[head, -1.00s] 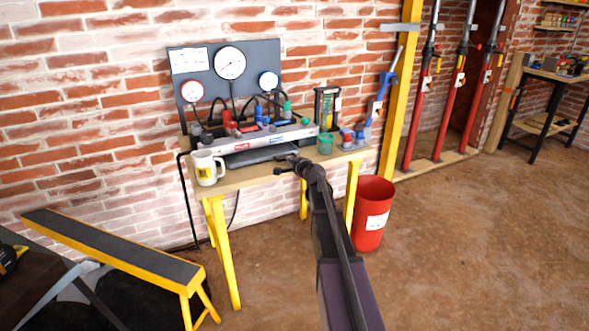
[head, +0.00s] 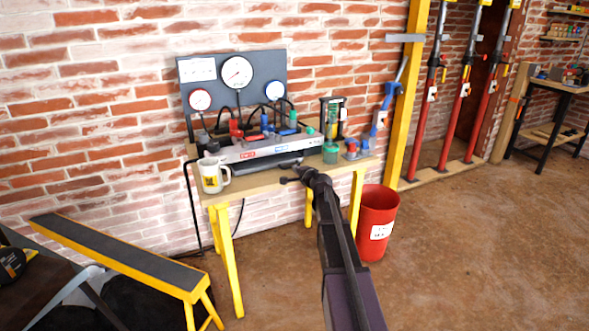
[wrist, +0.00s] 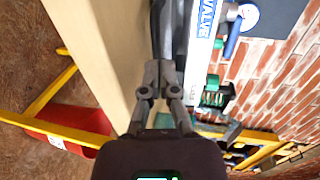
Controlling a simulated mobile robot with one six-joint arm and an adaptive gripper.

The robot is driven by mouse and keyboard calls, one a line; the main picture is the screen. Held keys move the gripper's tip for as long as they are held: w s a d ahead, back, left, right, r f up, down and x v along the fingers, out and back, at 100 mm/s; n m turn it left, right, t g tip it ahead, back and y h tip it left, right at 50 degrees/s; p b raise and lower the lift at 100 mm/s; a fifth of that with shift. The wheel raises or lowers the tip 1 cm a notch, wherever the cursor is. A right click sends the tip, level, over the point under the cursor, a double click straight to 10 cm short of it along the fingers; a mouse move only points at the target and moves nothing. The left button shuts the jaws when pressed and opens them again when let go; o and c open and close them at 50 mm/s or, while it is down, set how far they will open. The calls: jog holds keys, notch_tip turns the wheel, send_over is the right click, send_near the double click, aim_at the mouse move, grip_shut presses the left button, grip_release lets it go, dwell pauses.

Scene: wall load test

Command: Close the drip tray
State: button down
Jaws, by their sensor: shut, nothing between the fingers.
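The drip tray (head: 270,165) is a flat dark tray under the front of the light grey valve block (head: 262,149) on the bench. Only a narrow dark strip of it shows in front of the block in the head view. My gripper (head: 301,170) is at the bench's front side, by the tray's right part. In the wrist view my gripper (wrist: 166,64) is shut and empty, its fingertips close to the dark tray (wrist: 169,30). I cannot tell whether they touch it.
A white mug (head: 212,176) stands on the bench's left end. A green jar (head: 330,153) stands right of the block. A red bin (head: 376,225) is on the floor at the right, and a yellow trestle (head: 120,255) is at the left. The bench top (head: 245,184) is clear in front.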

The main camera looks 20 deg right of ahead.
jog(key=p+v, duration=0.2)
jog(key=v, duration=0.9)
jog(key=shift+s, duration=0.25)
jog(key=s+a+f+n+g+y, duration=0.2)
jog(key=s+a+f+n+g, duration=0.25)
jog(key=a, duration=0.45)
jog(key=s+a+f+n+g+y, duration=0.2)
jog(key=s+a+f+n+g, duration=0.3)
jog(key=a, duration=0.5)
jog(key=s+a+f+n+g+h, duration=0.2)
jog(key=s+n+g+h, duration=0.15)
jog(key=s, duration=0.55)
jog(key=s+a+f+n+g+h, duration=0.2)
jog(key=s+a+f+n+g, duration=0.15)
jog(key=s, duration=0.45)
notch_tip(320, 180, up, 25)
jog(key=p, duration=2.5)
jog(key=shift+d+r+n+t+y, duration=0.15)
jog(key=shift+d+n+t+y, duration=0.2)
jog(key=shift+d+n+t, duration=0.1)
jog(key=shift+w, duration=0.1)
